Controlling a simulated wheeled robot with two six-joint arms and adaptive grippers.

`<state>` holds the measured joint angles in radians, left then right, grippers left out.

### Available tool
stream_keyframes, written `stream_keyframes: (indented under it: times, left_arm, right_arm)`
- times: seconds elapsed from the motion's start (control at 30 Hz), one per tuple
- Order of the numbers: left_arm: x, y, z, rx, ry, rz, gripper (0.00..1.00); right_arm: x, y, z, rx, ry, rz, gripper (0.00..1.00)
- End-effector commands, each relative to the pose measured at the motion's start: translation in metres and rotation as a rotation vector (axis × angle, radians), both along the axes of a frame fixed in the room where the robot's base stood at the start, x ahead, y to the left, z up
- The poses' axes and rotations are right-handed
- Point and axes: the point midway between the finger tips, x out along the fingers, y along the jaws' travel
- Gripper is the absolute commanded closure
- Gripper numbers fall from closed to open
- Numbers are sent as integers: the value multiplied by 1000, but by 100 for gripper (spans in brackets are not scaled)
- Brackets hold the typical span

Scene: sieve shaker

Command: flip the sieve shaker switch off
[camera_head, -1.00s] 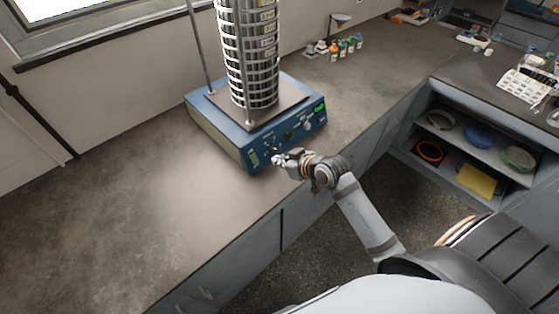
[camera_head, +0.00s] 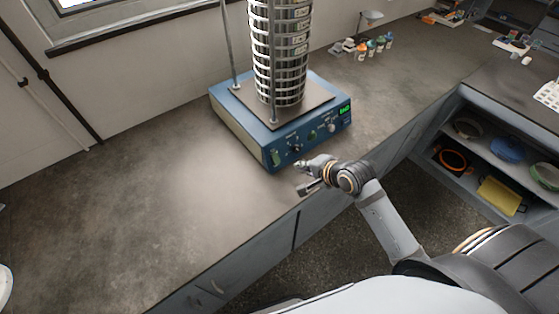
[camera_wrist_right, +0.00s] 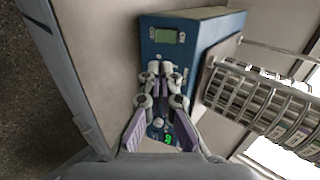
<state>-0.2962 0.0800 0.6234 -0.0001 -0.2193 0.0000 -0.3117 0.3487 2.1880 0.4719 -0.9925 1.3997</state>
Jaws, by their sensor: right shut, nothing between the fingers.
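The sieve shaker has a blue base (camera_head: 235,125) standing on the grey counter, with a tall stack of sieves (camera_head: 280,55) on top. My right gripper (camera_head: 303,165) is shut and empty, a little in front of the panel's left part. In the right wrist view, its fingers (camera_wrist_right: 160,70) cover part of the blue panel (camera_wrist_right: 150,52).
The counter (camera_head: 130,190) left of the shaker is clear. Small bottles (camera_head: 372,47) stand behind it to the right. An open shelf (camera_head: 490,165) with coloured coils stands at the right, below another worktop. A rod (camera_head: 229,45) rises beside the sieves.

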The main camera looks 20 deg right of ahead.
Motion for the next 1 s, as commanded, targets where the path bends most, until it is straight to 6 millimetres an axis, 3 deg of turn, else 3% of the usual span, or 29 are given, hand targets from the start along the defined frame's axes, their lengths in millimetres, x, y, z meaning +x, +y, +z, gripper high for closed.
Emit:
stream_keyframes:
  times: [0.43,1.0]
  left_arm:
    - [-7,0,0,0,11,1,100]
    - [-5,0,10,0,8,1,100]
  right_arm:
    - [6,2,-6,11,4,-10,100]
    - [85,31,-77,8,5,-5,100]
